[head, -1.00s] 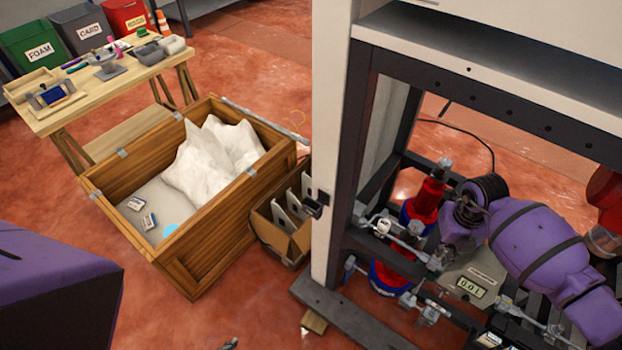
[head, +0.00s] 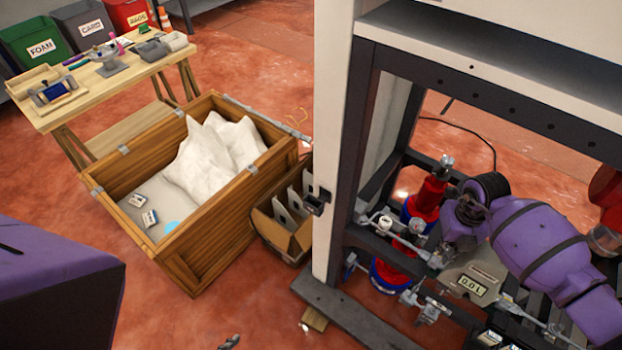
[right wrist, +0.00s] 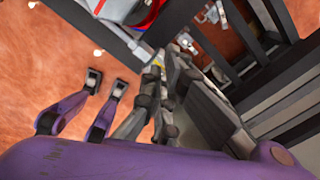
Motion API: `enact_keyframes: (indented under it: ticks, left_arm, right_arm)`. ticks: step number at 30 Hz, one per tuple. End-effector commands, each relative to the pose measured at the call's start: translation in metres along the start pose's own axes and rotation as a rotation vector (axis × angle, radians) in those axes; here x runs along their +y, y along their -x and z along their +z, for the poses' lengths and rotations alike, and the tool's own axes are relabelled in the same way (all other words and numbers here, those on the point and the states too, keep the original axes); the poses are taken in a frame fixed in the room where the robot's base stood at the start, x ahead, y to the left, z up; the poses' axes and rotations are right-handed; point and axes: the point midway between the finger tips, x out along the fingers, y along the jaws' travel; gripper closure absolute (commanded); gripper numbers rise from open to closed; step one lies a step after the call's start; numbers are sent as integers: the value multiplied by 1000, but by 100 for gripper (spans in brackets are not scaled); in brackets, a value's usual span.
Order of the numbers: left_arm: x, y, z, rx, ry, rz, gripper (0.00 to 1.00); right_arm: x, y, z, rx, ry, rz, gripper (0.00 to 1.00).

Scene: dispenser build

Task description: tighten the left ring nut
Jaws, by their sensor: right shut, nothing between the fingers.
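Inside the frame's left side in the head view stands a red body (head: 428,200) with a silver top and blue rings around it. A lower red and blue part (head: 388,276) sits beneath. I cannot tell which ring is the left ring nut. My right gripper (head: 445,252) is beside the red body, largely hidden by its wrist and metal fittings. In the right wrist view my gripper (right wrist: 156,78) is shut and empty, with a red and blue part (right wrist: 148,14) beyond it. Contact cannot be told. My left gripper is out of view.
A white and dark machine frame (head: 337,150) surrounds the work area, with pipes and valves low inside. A small display (head: 472,285) sits below my right wrist. A wooden crate (head: 205,250) and a cardboard box (head: 283,240) stand left, a workbench (head: 110,85) behind. Floor between is mostly clear.

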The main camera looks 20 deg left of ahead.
Motion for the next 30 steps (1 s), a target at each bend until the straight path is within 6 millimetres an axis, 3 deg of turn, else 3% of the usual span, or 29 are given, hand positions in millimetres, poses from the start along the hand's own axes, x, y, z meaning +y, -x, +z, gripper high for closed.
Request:
enact_keyframes:
  ticks: [7,30]
  left_arm:
    - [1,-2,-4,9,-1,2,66]
    - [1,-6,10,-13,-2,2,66]
  right_arm:
    - [0,-3,0,1,0,0,100]
    - [0,-19,0,1,0,0,100]
